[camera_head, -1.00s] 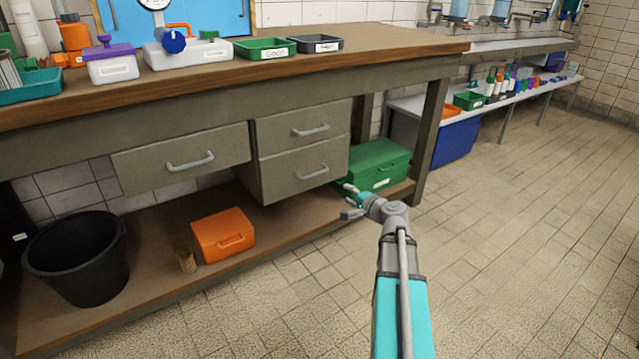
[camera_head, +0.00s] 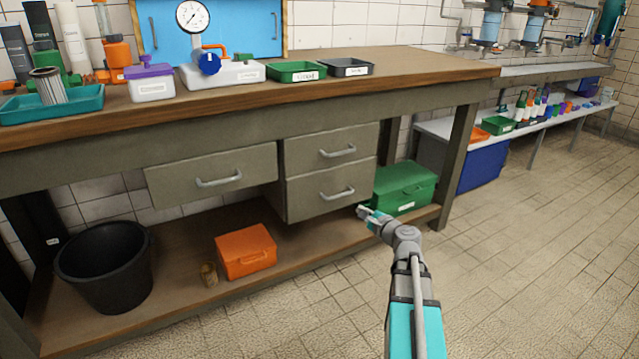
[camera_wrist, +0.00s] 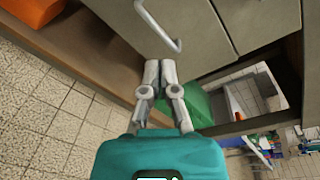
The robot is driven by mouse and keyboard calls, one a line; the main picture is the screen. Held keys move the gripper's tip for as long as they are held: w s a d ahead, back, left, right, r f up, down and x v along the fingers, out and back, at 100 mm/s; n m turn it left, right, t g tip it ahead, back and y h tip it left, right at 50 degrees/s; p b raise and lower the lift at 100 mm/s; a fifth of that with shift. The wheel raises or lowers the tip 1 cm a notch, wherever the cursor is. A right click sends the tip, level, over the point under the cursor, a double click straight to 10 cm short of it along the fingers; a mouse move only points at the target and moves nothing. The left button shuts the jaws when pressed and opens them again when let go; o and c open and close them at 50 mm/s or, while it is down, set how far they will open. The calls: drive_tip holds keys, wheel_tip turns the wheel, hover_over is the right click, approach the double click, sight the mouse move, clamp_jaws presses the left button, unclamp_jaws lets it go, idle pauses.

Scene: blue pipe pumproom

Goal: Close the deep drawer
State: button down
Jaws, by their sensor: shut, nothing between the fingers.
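The workbench has a wide drawer (camera_head: 215,178) on the left and two stacked drawers on the right, an upper one (camera_head: 330,148) and a lower one (camera_head: 315,200). Each has a grey bar handle. The lower right front looks flush or nearly flush with the upper one; I cannot tell which is the deep drawer. My gripper (camera_head: 361,210) is shut and empty, just below the right corner of the lower drawer. In the wrist view, my gripper (camera_wrist: 160,64) points toward a drawer front (camera_wrist: 205,38) with its handle (camera_wrist: 160,28) just beyond the fingertips. Contact is not clear.
A green box (camera_head: 403,184) stands on the lower shelf, close by my gripper. An orange box (camera_head: 246,252) and a black bucket (camera_head: 104,268) are further left on the shelf. A bench post (camera_head: 457,160) stands at right. The tiled floor (camera_head: 530,260) is clear.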

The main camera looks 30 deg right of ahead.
sight(320, 181)
drive_tip(key=a+r+m, duration=0.1)
drive_tip(key=m, duration=0.2)
drive_tip(key=w+a+r+m, duration=0.1)
drive_tip(key=a+m, duration=0.1)
drive_tip(key=m, duration=0.2)
drive_tip(key=a+r+m+t, duration=0.1)
drive_tip(key=m, duration=0.2)
drive_tip(key=shift+w+a+m+p, duration=0.2)
drive_tip(key=shift+w+m+p, duration=0.1)
drive_tip(key=shift+w+p, duration=0.1)
drive_tip(key=shift+w, duration=0.1)
drive_tip(key=w, duration=0.9)
drive_tip(key=w+a, duration=0.1)
drive_tip(key=w, duration=0.3)
drive_tip(key=shift+w+f, duration=0.35)
drive_tip(key=shift+f, duration=0.05)
